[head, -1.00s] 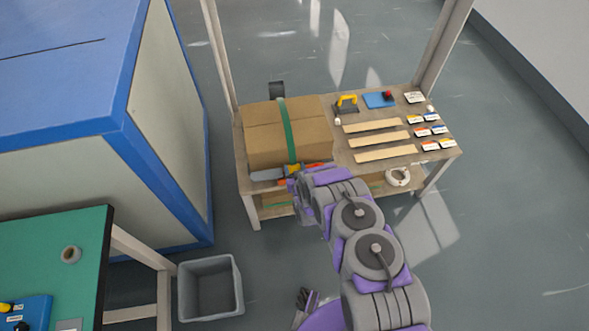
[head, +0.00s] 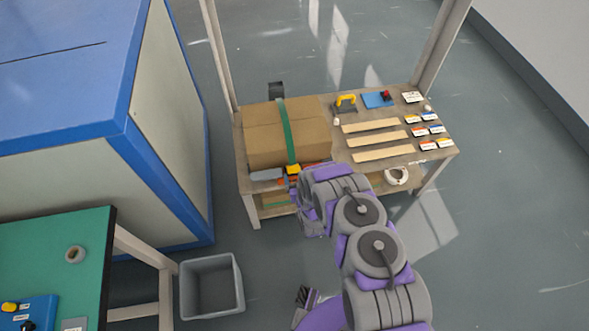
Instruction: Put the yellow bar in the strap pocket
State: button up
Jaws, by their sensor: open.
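A cardboard box (head: 262,135) sits on the left of the wooden table, with a green strap (head: 287,135) over its top and down its front. A small yellow piece (head: 293,169), likely the yellow bar, shows at the strap's lower front end. It lies beside a grey flat part (head: 266,174) and a red part (head: 318,165) at the table's front edge. My gripper (head: 292,180) is open, just in front of and below the yellow piece. The arm partly hides this area, and I cannot tell whether the fingers touch it. A strap pocket is not clearly visible.
A grey bin (head: 211,287) and blue cabinet (head: 60,105) are left.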

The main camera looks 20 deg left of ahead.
jog(key=p+v, duration=0.3)
jog(key=v, duration=0.8)
jog(key=shift+s+d, duration=0.2)
jog(key=shift+s, duration=0.1)
jog(key=shift+w+r, duration=0.1)
jog(key=shift+r, duration=0.05)
